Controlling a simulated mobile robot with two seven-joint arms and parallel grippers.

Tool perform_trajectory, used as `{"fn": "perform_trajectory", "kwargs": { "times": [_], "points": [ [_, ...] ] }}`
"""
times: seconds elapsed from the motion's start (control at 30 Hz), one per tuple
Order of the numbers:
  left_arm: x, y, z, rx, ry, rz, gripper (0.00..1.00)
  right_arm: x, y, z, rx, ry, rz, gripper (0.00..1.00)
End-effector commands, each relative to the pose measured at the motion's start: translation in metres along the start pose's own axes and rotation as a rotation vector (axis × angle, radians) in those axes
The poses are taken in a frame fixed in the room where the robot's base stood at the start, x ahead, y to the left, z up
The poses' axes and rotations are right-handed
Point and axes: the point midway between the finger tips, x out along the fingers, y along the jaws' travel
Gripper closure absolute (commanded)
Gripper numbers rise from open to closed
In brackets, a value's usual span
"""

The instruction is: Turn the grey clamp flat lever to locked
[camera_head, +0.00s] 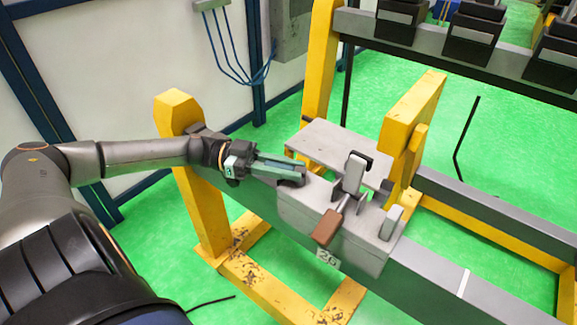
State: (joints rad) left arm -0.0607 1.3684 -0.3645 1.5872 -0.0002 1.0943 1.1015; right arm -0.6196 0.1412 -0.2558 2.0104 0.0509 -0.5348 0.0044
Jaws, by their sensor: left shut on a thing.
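The grey clamp (375,238) is a block fixed on a long grey beam, with an upright grey piece (354,174) on top. A lever with a brown handle (328,228) slants down its front. My left gripper (298,176) reaches in from the left at the clamp's left end. Its fingers are shut on a small dark grey part, seemingly the flat lever, mostly hidden between the fingertips. The brown handle is apart from the gripper, to its lower right. My right gripper is not in view.
A flat grey plate (325,139) lies just behind the gripper. Yellow posts (410,112) rise behind the clamp, and another yellow post (205,215) stands below my left forearm. Black blocks (473,32) line a rail at the back.

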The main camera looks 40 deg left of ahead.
Motion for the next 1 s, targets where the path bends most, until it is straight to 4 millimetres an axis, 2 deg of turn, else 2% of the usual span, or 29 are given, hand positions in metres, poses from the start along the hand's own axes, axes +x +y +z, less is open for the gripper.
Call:
{"fn": "perform_trajectory", "kwargs": {
  "times": [0.23, 0.27, 0.47, 0.77, 0.87, 1.0],
  "points": [
    [0.000, 0.001, 0.001, -0.003, 0.000, 0.001, 1.00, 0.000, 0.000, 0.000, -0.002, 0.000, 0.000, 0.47],
    [0.000, 0.001, 0.001, -0.003, 0.000, 0.000, 0.72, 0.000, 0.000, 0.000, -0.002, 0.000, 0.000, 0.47],
    [0.000, 0.001, 0.001, -0.002, 0.000, 0.000, 0.49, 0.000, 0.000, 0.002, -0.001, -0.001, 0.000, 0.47],
    [-0.002, 0.000, 0.000, -0.001, -0.001, -0.001, 0.47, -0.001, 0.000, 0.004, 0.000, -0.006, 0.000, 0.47],
    [-0.010, 0.000, 0.000, -0.003, -0.003, -0.002, 0.47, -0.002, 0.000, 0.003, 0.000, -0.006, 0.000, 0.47],
    [-0.036, -0.001, 0.000, -0.004, -0.008, -0.004, 0.47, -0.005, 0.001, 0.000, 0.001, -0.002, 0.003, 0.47]
  ]
}}
